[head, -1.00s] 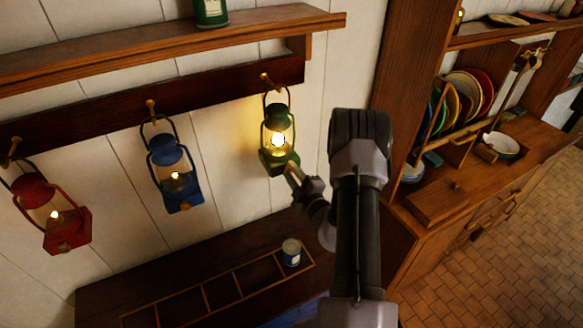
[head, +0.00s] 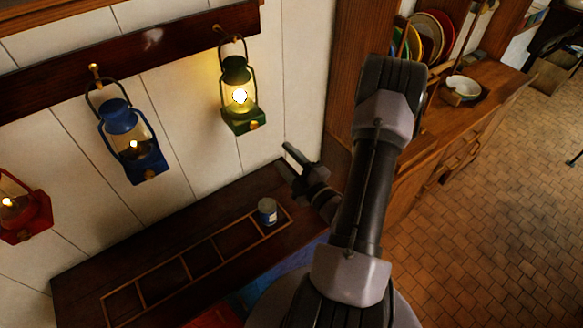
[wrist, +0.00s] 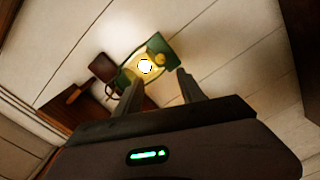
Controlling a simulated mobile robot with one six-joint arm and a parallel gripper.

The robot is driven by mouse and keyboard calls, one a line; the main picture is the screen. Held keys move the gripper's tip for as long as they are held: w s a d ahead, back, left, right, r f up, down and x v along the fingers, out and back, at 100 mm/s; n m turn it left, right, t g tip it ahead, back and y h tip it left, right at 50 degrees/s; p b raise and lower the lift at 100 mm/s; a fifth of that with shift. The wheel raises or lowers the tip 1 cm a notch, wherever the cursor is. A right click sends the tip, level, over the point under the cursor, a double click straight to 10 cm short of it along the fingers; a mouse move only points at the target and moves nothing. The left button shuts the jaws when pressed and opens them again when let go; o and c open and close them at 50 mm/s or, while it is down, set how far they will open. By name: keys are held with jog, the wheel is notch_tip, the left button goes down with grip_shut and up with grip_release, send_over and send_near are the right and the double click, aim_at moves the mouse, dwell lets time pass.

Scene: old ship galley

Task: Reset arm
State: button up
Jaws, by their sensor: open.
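My gripper (head: 287,162) is open and empty in the head view, below and right of the green lantern (head: 238,105) and apart from it. The green lantern hangs from a peg on the wall rail and glows brightly. In the wrist view its underside and light (wrist: 145,66) show beyond my open fingers (wrist: 158,84). My arm stretches up at the right of the head view and bends back toward the wall.
A blue lantern (head: 128,140) and a red lantern (head: 25,212) hang to the left, with small flames. Below is a dark bench (head: 75,283) with a divided rack (head: 185,270) and a small can (head: 267,211). A wooden dresser (head: 480,110) stands at the right.

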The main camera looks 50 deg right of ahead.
jog(key=v, duration=0.2)
jog(key=shift+s+a, duration=0.1)
jog(key=shift+s, duration=0.2)
